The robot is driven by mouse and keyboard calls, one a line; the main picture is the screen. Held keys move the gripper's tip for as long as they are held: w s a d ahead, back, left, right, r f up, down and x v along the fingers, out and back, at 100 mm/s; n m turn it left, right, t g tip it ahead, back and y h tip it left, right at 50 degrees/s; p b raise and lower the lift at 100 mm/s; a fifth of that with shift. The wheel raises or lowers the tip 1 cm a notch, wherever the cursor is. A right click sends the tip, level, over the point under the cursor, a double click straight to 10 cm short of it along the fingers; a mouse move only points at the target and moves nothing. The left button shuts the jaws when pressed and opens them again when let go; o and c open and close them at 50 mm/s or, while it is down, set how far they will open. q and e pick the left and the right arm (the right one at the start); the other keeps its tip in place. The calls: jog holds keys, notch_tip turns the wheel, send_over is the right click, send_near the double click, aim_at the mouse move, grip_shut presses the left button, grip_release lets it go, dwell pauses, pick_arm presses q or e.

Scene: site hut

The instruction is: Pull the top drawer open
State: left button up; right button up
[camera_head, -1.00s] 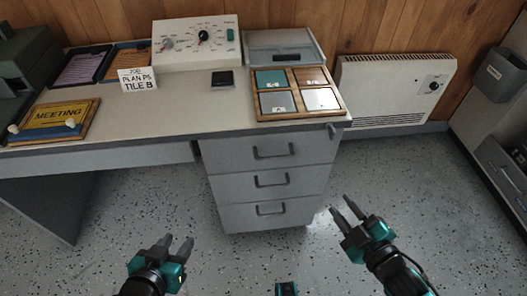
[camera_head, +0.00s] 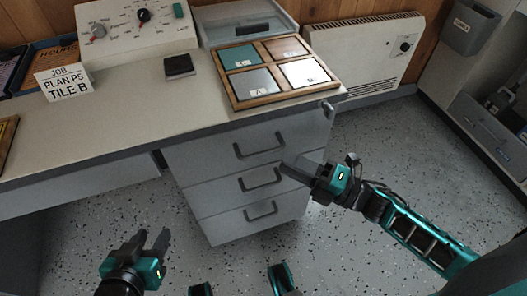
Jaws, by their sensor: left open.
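The grey drawer unit under the desk has three stacked drawers, all shut. The top drawer (camera_head: 295,133) carries a dark bar handle (camera_head: 259,148). My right gripper (camera_head: 290,168) is in front of the unit, with its fingertips to the right of and slightly below that handle in the picture, apart from it. Its fingers are seen nearly edge-on, so I cannot tell whether they are apart. It hides part of the middle drawer's right side. My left gripper (camera_head: 151,240) is open and empty, low at the left, over the floor.
The desk top (camera_head: 130,115) overhangs the drawers. On it are a wooden tray of tiles (camera_head: 234,98), a small black pad (camera_head: 178,66), a job card (camera_head: 65,83) and a control box (camera_head: 135,28). The floor before the drawers is clear.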

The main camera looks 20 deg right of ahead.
aim_at(264, 152)
jog(key=x, duration=0.7)
jog(key=shift+w+b, duration=0.1)
jog(key=shift+b, duration=0.2)
grip_shut()
